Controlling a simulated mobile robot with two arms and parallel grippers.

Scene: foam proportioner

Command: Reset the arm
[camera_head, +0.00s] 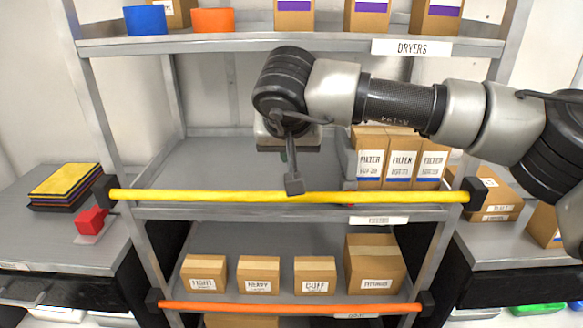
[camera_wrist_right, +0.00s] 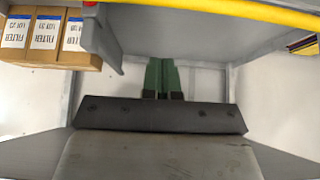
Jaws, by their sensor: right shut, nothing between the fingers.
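My right arm comes in from the right in the head view and reaches across the front of the shelving unit. Its dark wrist end (camera_head: 288,140) hangs in front of the middle shelf (camera_head: 215,165), above the yellow bar (camera_head: 250,196); the fingers are hidden there. In the right wrist view my right gripper (camera_wrist_right: 163,62) shows two green fingers together with nothing between them. The fingers appear near a grey shelf edge and a pale wall. My left gripper is not in view.
Filter boxes (camera_head: 402,160) stand at the right of the middle shelf. An orange bar (camera_head: 290,308) crosses below, in front of several cartons (camera_head: 258,276). A red block (camera_head: 90,221) and stacked mats (camera_head: 64,187) lie on the left table. The middle shelf's left part is clear.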

